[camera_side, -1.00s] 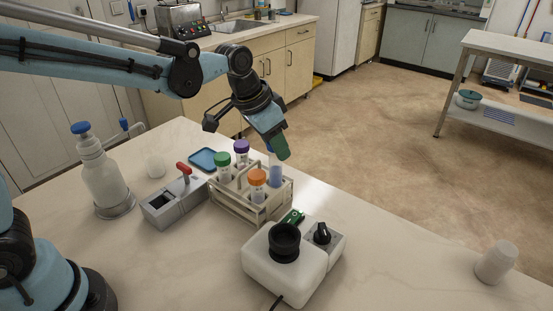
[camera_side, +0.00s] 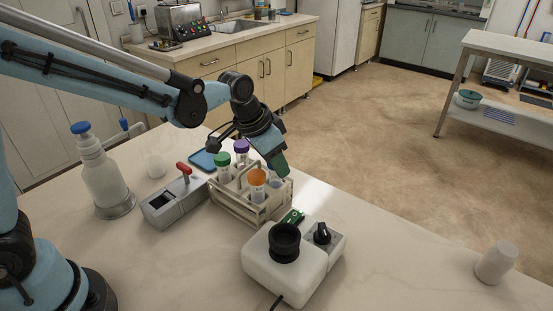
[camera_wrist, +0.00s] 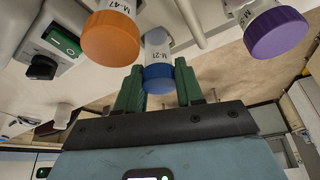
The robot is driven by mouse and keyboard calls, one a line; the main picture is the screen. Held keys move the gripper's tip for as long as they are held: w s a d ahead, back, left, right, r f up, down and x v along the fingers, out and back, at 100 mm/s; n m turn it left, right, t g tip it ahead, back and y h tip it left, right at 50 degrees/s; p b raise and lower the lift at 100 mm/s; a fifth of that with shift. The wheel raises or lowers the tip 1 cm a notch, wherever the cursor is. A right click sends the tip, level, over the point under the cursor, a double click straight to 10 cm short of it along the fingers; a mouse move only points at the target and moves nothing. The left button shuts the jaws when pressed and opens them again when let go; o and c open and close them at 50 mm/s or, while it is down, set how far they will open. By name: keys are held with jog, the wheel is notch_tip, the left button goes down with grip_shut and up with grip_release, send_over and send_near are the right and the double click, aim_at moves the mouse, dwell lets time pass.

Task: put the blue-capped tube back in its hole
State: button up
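The blue-capped tube (camera_wrist: 158,77), labelled M-21, stands between the two green fingers of my gripper (camera_wrist: 159,88) in the wrist view. The fingers are at both sides of its blue cap and appear closed on it. In the side view my gripper (camera_side: 279,163) is low over the right rear corner of the pale tube rack (camera_side: 232,206). The fingers hide the cap there; part of the tube body (camera_side: 273,182) shows below, at the rack. How deep it sits in its hole is hidden.
Orange-capped (camera_side: 257,177), green-capped (camera_side: 221,159) and purple-capped (camera_side: 241,146) tubes stand in the rack close by. A grey red-handled device (camera_side: 172,207) is left. The counter at right is mostly clear.

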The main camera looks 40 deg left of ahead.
jog(key=o, duration=0.4)
jog(key=shift+r, duration=0.15)
jog(key=v, duration=1.2)
jog(key=s+a+f+n+t, duration=0.1)
jog(key=s+a+f, duration=0.1)
jog(key=s, duration=0.1)
jog(key=s+a+f+n+t+y, duration=0.1)
jog(key=s+a+f+n, duration=0.1)
jog(key=s+a, duration=0.1)
jog(key=s+a+f+n+t, duration=0.1)
jog(key=s+a+f, duration=0.1)
jog(key=s, duration=0.3)
jog(key=shift+s+a+f+y, duration=0.25)
jog(key=shift+a+f+y, duration=0.05)
jog(key=shift+y, duration=0.1)
